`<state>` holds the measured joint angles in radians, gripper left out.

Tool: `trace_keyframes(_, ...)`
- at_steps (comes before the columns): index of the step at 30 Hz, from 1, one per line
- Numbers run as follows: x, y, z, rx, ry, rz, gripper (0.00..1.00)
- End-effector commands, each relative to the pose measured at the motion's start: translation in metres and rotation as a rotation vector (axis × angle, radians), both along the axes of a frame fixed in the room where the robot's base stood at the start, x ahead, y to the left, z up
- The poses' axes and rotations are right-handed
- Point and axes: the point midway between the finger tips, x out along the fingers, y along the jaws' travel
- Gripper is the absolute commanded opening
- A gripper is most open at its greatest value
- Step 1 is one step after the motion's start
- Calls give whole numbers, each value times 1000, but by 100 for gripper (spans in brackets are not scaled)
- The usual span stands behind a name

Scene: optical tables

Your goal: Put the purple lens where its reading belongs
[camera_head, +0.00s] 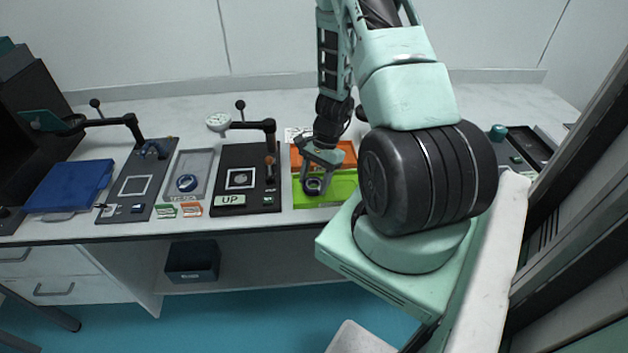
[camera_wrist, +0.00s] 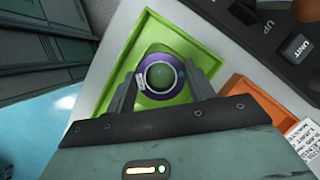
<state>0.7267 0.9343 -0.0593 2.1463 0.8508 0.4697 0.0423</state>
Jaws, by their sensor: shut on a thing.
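The purple lens (camera_wrist: 160,77) is a round ring with a clear centre, held between the two fingers of my gripper (camera_wrist: 162,88) in the wrist view. It is over the green tray (camera_wrist: 192,38), whose floor shows through the glass. In the head view the lens (camera_head: 313,186) and my gripper (camera_head: 316,178) are at the green tray (camera_head: 340,184). I cannot tell whether the lens touches the tray floor. The orange tray (camera_head: 347,153) lies just behind the green one; its edge also shows in the wrist view (camera_wrist: 246,92).
Left of the green tray is a black instrument marked UP (camera_head: 262,190). A grey tray (camera_head: 203,165) further left holds another ring, with green and orange cards (camera_head: 190,211) in front.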

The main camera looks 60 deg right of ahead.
Motion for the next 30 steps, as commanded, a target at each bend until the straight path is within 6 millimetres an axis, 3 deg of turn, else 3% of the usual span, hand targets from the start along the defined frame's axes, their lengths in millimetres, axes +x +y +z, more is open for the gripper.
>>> trace_keyframes(14, 0, 0, -12, 0, -1, 0, 26)
trace_keyframes(15, 0, 0, -11, 0, -1, 1, 62)
trace_keyframes(17, 0, 0, -11, 0, -1, 1, 75)
trace_keyframes(30, 1, -3, -3, -4, -2, 0, 75)
